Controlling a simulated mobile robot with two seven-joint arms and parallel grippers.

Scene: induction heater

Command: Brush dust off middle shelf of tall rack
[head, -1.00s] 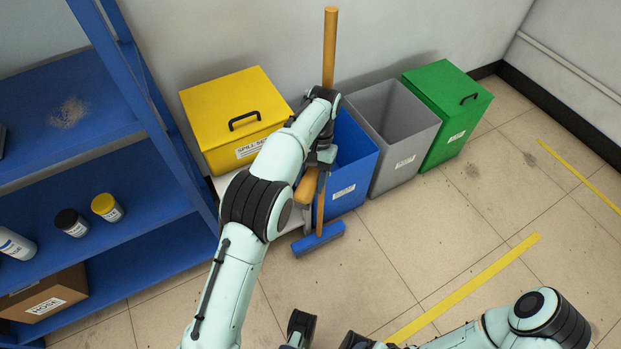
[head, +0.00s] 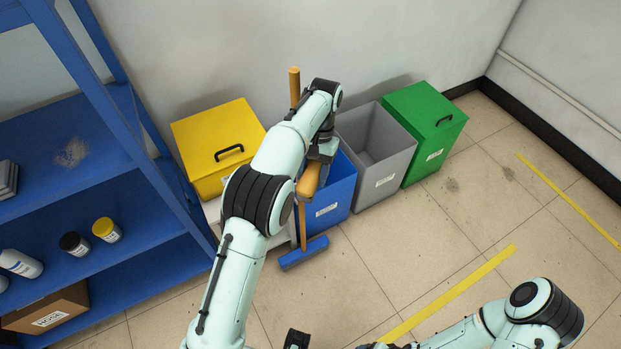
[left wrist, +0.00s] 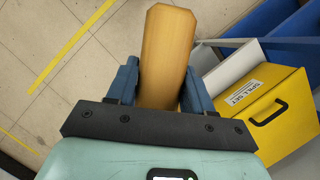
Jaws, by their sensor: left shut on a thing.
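The tall blue rack (head: 150,130) stands at the left. A pale grey dust patch (head: 72,152) lies on its upper visible shelf (head: 40,135). Jars stand on the shelf below. My left gripper (head: 322,155) is away from the rack, in front of the blue bin. It is shut on a wooden handle (head: 309,180). In the left wrist view, the handle (left wrist: 168,50) sits between the blue fingers of my left gripper (left wrist: 162,85). The handle's other end and any bristles are hidden.
A yellow spill box (head: 205,178) stands beside the rack. A blue bin (head: 335,200), a grey bin (head: 375,140) and a green bin (head: 420,115) line the wall. A blue-headed broom (head: 303,253) stands in front of them. The floor at right is clear.

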